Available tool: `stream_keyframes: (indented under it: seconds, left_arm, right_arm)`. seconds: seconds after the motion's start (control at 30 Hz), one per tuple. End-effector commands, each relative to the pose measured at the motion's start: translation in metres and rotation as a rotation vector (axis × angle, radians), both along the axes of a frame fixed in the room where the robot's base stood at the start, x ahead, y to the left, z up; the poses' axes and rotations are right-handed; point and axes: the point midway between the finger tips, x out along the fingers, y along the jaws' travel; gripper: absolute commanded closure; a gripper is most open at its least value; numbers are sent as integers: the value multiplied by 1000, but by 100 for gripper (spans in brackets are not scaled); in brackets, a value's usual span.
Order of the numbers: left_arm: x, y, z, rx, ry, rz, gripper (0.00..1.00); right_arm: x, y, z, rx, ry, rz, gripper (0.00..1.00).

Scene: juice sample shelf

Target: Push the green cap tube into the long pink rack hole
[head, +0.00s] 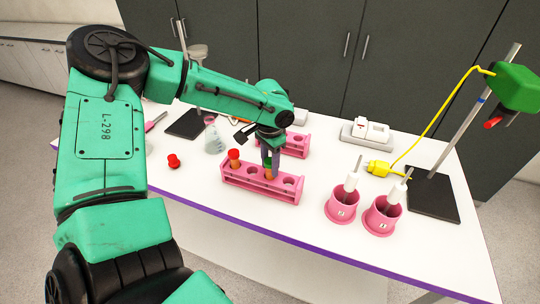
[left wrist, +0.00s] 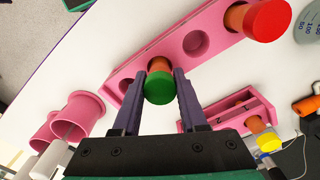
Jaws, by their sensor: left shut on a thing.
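The green cap tube (head: 269,174) has an orange body and stands at the long pink rack (head: 233,177), right of the rack's middle. My left gripper (head: 270,160) is above the rack, pointing down, shut on the tube. In the left wrist view, the green cap (left wrist: 159,88) sits between the two purple fingers (left wrist: 160,80), and the orange body meets the long rack (left wrist: 150,56). How deep the tube sits is hidden. A red-capped tube (head: 234,157) stands at the rack's left end. Open holes show on either side of the green cap tube. My right gripper is not in view.
A shorter pink rack (head: 298,142) stands behind. Two pink cups (head: 340,208) are to the right, near a stand with a black base (head: 434,197). A beaker (head: 214,141) and a loose red cap (head: 173,160) are to the left. The front table strip is clear.

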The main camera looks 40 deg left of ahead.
Motion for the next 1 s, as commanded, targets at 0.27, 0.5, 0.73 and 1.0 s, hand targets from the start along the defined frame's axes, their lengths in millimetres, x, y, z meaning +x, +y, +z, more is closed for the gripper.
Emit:
stream_keyframes:
  seconds: [0.27,0.5,0.73,1.0]
  left_arm:
    - [0,0,-2,0,0,0,47]
    - [0,0,-2,0,0,0,23]
    - [1,0,7,-1,-2,1,23]
    - [1,0,77,0,-7,1,23]
  right_arm:
    - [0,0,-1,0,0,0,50]
    - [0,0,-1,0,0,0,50]
    - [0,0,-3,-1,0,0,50]
    - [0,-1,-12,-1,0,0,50]
